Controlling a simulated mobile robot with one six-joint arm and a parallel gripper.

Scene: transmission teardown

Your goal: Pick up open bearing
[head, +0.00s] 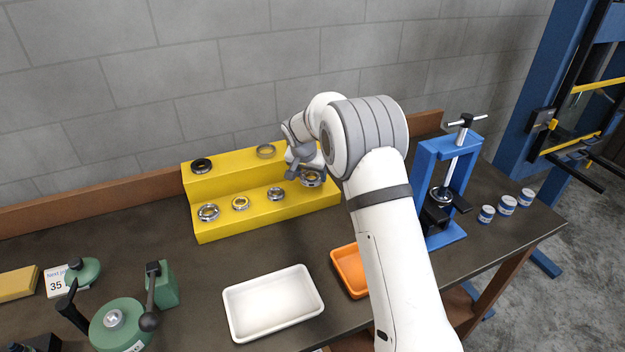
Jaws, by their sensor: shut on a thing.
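A yellow stepped rack (258,218) stands on the bench against the wall and carries several ring-shaped parts. My gripper (311,173) is at the rack's right end, reaching down over the lower step. It is shut on a bearing (312,181), a silver ring at the right of the lower step; I take this for the open bearing. My gripper and wrist partly hide it, and I cannot tell whether it still touches the step. Three other bearings sit on the lower step: one at left (208,212), one beside it (240,203) and one at middle (275,194).
The upper step holds a black ring (201,165) and a metal ring (266,151). A white tray (230,312) and an orange tray (337,265) lie in front. A blue press (423,180) stands right of my arm, near several small cans (507,205). Green tools (122,330) stand front left.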

